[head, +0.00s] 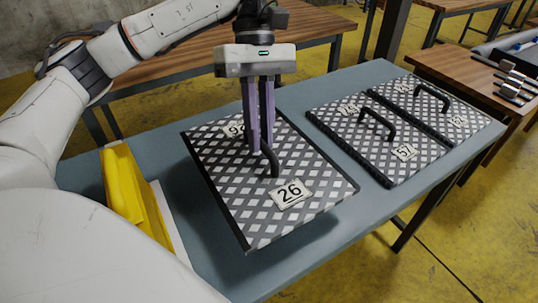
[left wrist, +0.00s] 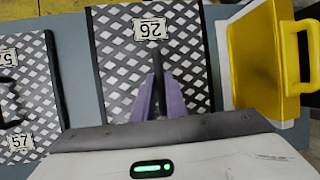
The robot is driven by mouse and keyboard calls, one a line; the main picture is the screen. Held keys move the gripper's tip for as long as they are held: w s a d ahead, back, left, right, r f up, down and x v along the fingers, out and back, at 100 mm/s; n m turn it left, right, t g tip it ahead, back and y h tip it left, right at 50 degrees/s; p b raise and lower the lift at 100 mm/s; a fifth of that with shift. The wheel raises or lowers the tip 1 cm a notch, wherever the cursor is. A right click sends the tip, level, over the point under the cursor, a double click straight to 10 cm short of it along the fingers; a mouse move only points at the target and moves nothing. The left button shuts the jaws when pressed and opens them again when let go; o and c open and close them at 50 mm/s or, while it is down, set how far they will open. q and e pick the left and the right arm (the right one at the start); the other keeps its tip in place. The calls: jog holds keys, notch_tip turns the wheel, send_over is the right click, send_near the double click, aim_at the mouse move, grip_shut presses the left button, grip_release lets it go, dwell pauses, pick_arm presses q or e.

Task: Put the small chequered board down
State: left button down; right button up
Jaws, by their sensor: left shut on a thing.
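The chequered board marked 26 (head: 225,190) hangs from my left gripper (head: 262,150) in the head view, with a shadow on the blue-grey table (head: 215,265) below it. Its black handle (head: 271,163) is between the gripper's purple fingers, which are shut on it. A second number plate near the far edge is partly hidden by the fingers. The board also shows in the left wrist view (left wrist: 115,60), with the fingers (left wrist: 160,98) on its handle. My right gripper is in neither view.
Two more chequered boards with black handles, one marked 57 (head: 350,150) and one beyond it (head: 445,125), lie on the table to the right. A yellow object with a handle (head: 122,180) stands on the left. Wooden tables (head: 180,65) stand behind.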

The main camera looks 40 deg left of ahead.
aim_at(261, 159)
pick_arm(q)
notch_tip(261, 159, down, 7)
jog(key=shift+r, duration=0.2)
jog(key=shift+f+b, duration=0.1)
jog(key=shift+b, duration=0.25)
jog(key=c, duration=1.8)
grip_release()
jog(key=shift+o, duration=0.2)
jog(key=p+v, duration=0.3)
jog(key=v, duration=0.9)
jog(key=shift+d, duration=0.15)
